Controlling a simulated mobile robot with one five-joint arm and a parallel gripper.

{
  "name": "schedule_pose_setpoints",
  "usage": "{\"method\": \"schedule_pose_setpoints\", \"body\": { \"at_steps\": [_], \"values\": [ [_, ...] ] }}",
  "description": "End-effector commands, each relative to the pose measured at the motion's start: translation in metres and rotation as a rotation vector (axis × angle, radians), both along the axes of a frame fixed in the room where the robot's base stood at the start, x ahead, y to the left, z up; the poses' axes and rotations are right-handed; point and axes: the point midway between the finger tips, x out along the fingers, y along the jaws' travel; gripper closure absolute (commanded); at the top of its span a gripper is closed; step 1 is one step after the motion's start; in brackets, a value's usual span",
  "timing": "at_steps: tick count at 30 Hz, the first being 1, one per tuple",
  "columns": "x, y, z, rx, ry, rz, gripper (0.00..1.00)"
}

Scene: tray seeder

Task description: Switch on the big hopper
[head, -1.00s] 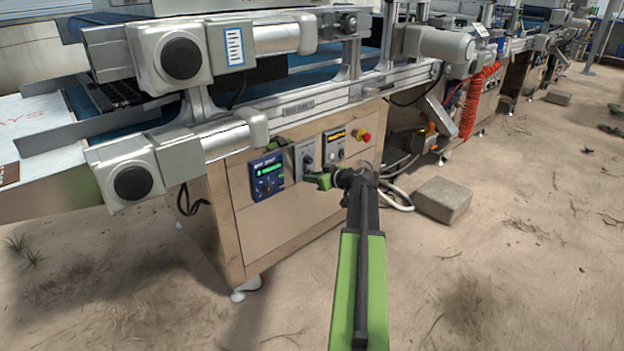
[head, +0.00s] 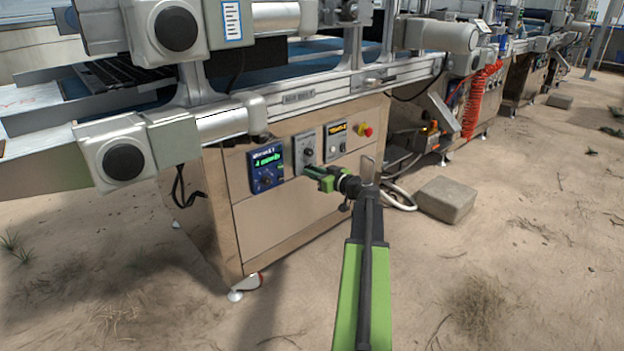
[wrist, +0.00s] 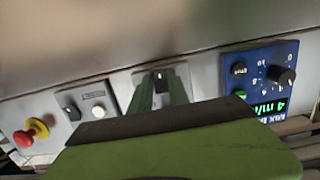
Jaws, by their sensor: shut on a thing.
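The grey control panel (head: 306,141) on the machine's side carries a dark knob (head: 308,153) in the head view. My green gripper (head: 311,171) is at the lower part of this panel, below that knob. In the wrist view, the panel (wrist: 141,80) is upside down, and my gripper's fingers (wrist: 163,88) are shut on a black switch knob (wrist: 160,76) with a pale mark. The gripper body hides the rest of the panel there. Which panel belongs to the big hopper I cannot read.
Left is a blue panel (head: 266,171) with a lit green display and dial. Right is another grey panel (head: 335,141) with a yellow-lettered label, then a red stop button (head: 365,131). A motor housing (head: 130,155) juts out at left. A concrete block (head: 446,199) lies right.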

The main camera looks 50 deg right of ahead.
Motion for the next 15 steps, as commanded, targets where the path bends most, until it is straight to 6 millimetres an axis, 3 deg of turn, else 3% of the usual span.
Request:
{"method": "schedule_pose_setpoints", "body": {
  "at_steps": [5,6,9,11,15],
  "values": [
    [-0.0003,0.0006,0.0004,-0.001,0.002,0.002,1.0],
    [-0.0003,0.0006,0.0003,-0.001,0.003,0.002,0.77],
    [-0.0004,0.0004,0.0004,-0.001,0.003,0.002,0.64],
    [-0.0004,0.0002,0.0004,-0.001,0.003,0.001,0.56],
    [-0.0006,-0.0001,0.0004,-0.001,0.003,0.001,0.56]
  ]
}}
